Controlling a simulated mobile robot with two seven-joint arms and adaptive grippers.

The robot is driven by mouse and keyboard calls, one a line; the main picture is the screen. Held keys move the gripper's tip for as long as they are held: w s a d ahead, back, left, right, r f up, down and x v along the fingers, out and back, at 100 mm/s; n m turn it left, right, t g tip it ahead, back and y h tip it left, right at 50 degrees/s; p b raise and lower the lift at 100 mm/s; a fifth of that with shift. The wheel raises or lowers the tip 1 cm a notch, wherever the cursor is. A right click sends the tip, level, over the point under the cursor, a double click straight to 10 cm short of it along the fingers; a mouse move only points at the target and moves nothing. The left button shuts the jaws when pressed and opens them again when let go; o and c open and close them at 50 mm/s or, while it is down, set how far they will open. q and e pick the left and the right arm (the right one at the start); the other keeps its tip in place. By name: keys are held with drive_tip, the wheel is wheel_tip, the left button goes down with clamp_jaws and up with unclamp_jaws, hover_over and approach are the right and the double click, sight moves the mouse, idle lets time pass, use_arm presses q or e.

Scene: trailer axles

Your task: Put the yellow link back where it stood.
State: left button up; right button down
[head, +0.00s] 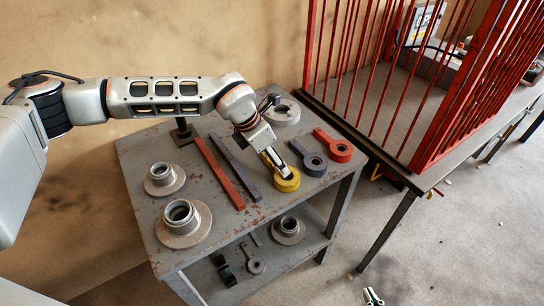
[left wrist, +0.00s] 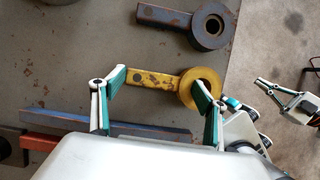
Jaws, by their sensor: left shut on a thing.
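The yellow link (head: 290,184), a flat bar with a ring at one end, is at the right part of the grey table's top. My left gripper (head: 276,167) reaches down over it from the left. In the left wrist view, the yellow link (left wrist: 155,82) lies between the fingers of my left gripper (left wrist: 161,88), one at the bar's end and one at the ring. The gripper is shut on it. Whether the link touches the table cannot be told. My right gripper (head: 373,296) is low at the bottom edge, empty, its fingers apart.
A blue-grey link (head: 313,164) and a red link (head: 339,148) lie right of the yellow one. A red bar (head: 220,173) and a blue-grey bar (head: 236,166) lie left. Flanged hubs (head: 183,220) stand on the table (head: 165,259). A red cage (head: 440,130) stands at right.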

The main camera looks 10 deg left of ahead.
use_arm(q)
drive_tip(key=o, duration=1.9)
drive_tip(key=shift+f, duration=0.1)
drive_tip(key=v, duration=1.2)
